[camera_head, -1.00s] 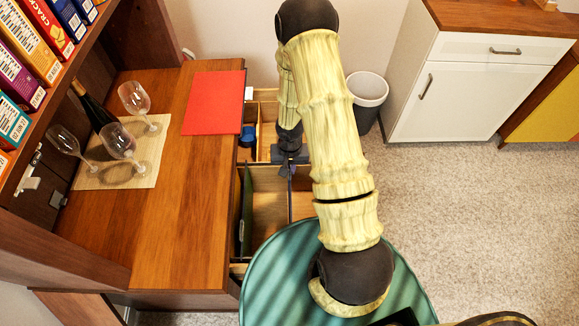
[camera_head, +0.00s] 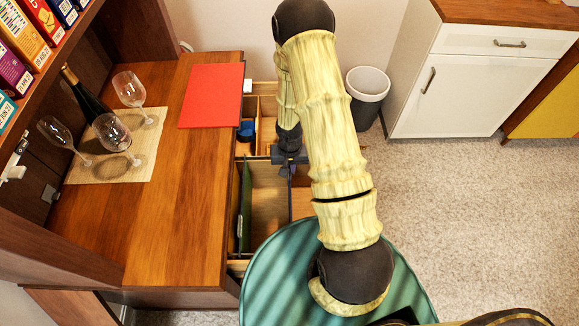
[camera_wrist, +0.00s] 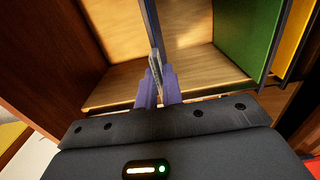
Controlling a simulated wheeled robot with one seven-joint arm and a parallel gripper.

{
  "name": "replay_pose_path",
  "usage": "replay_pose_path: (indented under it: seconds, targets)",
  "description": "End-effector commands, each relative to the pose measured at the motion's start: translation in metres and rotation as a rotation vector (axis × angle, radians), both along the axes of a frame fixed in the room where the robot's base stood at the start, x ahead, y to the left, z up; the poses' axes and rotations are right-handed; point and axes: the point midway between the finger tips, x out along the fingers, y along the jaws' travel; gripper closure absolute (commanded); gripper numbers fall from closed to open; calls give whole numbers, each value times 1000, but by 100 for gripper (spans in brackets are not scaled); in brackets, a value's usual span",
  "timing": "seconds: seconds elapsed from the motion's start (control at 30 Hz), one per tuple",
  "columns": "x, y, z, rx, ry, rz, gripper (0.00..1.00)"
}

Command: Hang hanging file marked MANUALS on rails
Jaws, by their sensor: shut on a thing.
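My gripper (camera_wrist: 158,88) is shut on a thin, greyish piece (camera_wrist: 155,62) seen nearly edge-on in the wrist view. I cannot read any marking on it, so MANUALS is not confirmed. In the head view my gripper (camera_head: 289,156) is over the open drawer, near its cross divider, partly hidden by my arm. A green hanging file (camera_wrist: 250,35) hangs at the right in the wrist view, with a yellow file (camera_wrist: 292,45) beside it. The green file (camera_head: 245,205) also shows edge-on along the drawer's left side in the head view. The rails are hard to make out.
The drawer (camera_head: 268,200) has a bare wooden floor in its front compartment. A blue object (camera_head: 246,131) sits in the rear compartment. On the desktop are a red folder (camera_head: 212,96), glasses and a bottle (camera_head: 88,98). A bin (camera_head: 367,98) stands behind right.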

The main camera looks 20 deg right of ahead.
Motion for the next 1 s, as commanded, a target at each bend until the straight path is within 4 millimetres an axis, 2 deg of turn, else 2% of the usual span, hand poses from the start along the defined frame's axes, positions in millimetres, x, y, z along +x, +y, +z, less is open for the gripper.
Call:
replay_pose_path:
  seconds: [0.23, 0.37, 0.4, 0.5, 0.7, 0.77, 0.8, 1.0]
  targets:
    - [0, 0, -12, 0, 0, 0, 100]
    - [0, 0, -10, 0, 0, 0, 100]
    - [0, 0, -10, 0, 0, 0, 84]
    - [0, 0, -10, 0, 0, 0, 67]
    - [0, 0, -10, 0, 0, 0, 67]
    - [0, 0, -10, 0, 0, 0, 55]
    - [0, 0, -10, 0, 0, 0, 52]
    - [0, 0, -10, 0, 0, 0, 52]
